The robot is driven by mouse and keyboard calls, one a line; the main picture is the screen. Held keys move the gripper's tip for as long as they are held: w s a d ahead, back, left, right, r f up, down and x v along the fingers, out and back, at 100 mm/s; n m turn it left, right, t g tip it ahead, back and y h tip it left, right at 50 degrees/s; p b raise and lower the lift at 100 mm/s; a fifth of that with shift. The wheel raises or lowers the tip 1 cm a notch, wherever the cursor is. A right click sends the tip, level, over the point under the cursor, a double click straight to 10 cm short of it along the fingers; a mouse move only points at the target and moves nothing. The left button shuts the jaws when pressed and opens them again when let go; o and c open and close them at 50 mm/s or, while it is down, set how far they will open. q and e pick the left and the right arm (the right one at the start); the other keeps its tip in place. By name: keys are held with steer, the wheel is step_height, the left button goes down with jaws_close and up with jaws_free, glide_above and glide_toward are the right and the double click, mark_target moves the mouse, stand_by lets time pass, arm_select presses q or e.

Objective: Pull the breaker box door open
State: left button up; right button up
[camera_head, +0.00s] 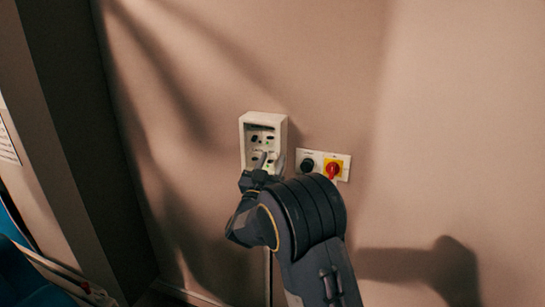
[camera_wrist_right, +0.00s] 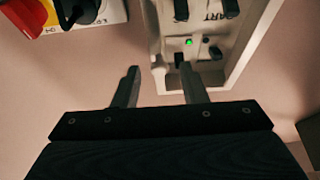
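The breaker box (camera_head: 247,128) is a small white box on the wall in the head view, with its front facing me. Dark switches and labels show in its recessed face; I cannot make out a separate door leaf. In the right wrist view the box (camera_wrist_right: 245,62) fills the top right, with a green light inside. My right gripper (camera_head: 270,161) is at the box's lower part. Its two fingers (camera_wrist_right: 158,78) are apart, with the box's pale side edge between them in the picture; contact cannot be told. My left gripper is not in view.
A white plate (camera_head: 319,158) with a black knob (camera_head: 307,165) and a red-yellow rotary switch (camera_head: 333,169) is on the wall just right of the box. The wall (camera_head: 450,130) farther right is bare. Blue objects (camera_head: 15,275) stand at the lower left.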

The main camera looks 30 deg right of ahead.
steer(key=shift+w+d+r, duration=0.15)
steer(key=shift+w+d, duration=0.15)
steer(key=shift+d, duration=0.1)
steer(key=shift+c, duration=0.5)
jaws_close()
steer(key=shift+a, duration=0.15)
